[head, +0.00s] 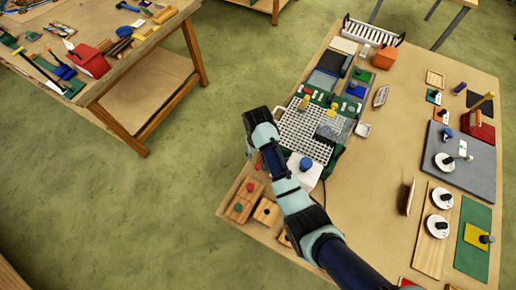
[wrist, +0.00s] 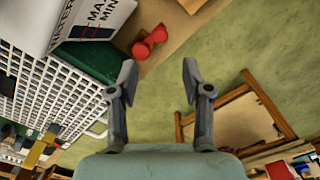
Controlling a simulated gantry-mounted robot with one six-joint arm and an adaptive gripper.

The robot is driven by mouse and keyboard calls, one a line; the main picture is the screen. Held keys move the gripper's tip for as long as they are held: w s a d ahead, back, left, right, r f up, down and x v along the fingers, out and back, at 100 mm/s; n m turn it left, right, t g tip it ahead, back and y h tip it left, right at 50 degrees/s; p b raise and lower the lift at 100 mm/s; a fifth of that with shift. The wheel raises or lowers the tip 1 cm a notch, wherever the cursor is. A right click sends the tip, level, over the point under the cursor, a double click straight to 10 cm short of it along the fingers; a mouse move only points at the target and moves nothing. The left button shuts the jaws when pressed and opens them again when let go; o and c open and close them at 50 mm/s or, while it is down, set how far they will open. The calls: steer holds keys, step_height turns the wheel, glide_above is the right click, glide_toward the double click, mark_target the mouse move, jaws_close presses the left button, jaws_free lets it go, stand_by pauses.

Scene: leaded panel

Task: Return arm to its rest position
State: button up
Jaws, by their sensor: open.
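My gripper (wrist: 160,80) is open in the wrist view, its two fingers apart with nothing between them. Green floor shows beyond the gap. In the head view my arm reaches up and left from the bottom right, and its far end is above the left edge of the main table (head: 385,165); I cannot make out the fingers there. The white grid (head: 297,127) lies to the right of the arm's end, and it also fills the left of the wrist view (wrist: 45,95). A white container marked MAX and MIN (wrist: 98,18) is at the upper left there.
A red knobbed piece (wrist: 150,43) sits near the table edge. Wooden blocks (head: 241,200) line the near left edge. A white rack (head: 373,32) stands at the back. Another workbench (head: 150,45) is at the upper left, with open green floor (head: 130,215) between.

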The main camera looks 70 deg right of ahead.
step_height(320, 180, up, 2)
stand_by(0.7)
